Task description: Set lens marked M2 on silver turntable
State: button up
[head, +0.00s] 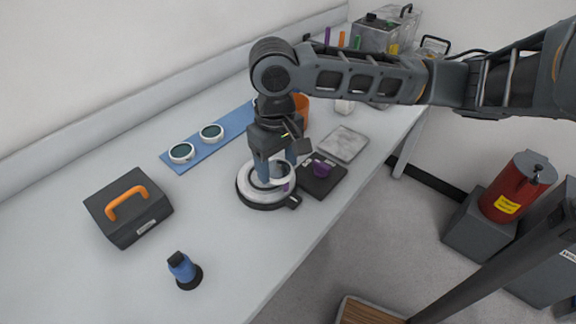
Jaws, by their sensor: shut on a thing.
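My gripper (277,170) points down over the silver turntable (250,194), a round disc on a black base with a small tab at its right. The gripper is shut on a white-rimmed lens (284,178), which is low over or touching the disc; I cannot tell which. The fingers hide part of the lens, and no M2 mark is readable. Two more white-rimmed lenses with dark teal glass, a near one (182,152) and a farther one (211,132), lie on the blue strip (189,160) to the left. Their marks are not readable either.
A dark block with a purple knob (325,169) stands close right of the turntable, before a grey plate (342,144). An orange container (302,108) is behind my gripper. A dark box with an orange handle (128,205) and a blue-topped item (182,268) stand left, with clear table between.

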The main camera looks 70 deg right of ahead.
jog(key=shift+w+d+f, duration=0.1)
jog(key=shift+w+d, duration=0.05)
jog(key=shift+w, duration=0.65)
jog(key=shift+w+d, duration=0.15)
jog(key=shift+w, duration=0.6)
jog(key=shift+w+f+b, duration=0.1)
jog(key=shift+f+b, duration=0.7)
jog(key=shift+f, duration=0.25)
jog(key=shift+f, duration=0.35)
jog(key=shift+a+f+b, duration=0.1)
jog(key=shift+f+b, duration=0.45)
jog(key=shift+f, duration=0.2)
jog(key=o, duration=1.3)
jog(key=shift+c, duration=0.2)
notch_tip(320, 180, up, 9)
jog(key=shift+r, duration=0.2)
jog(key=shift+a, duration=0.1)
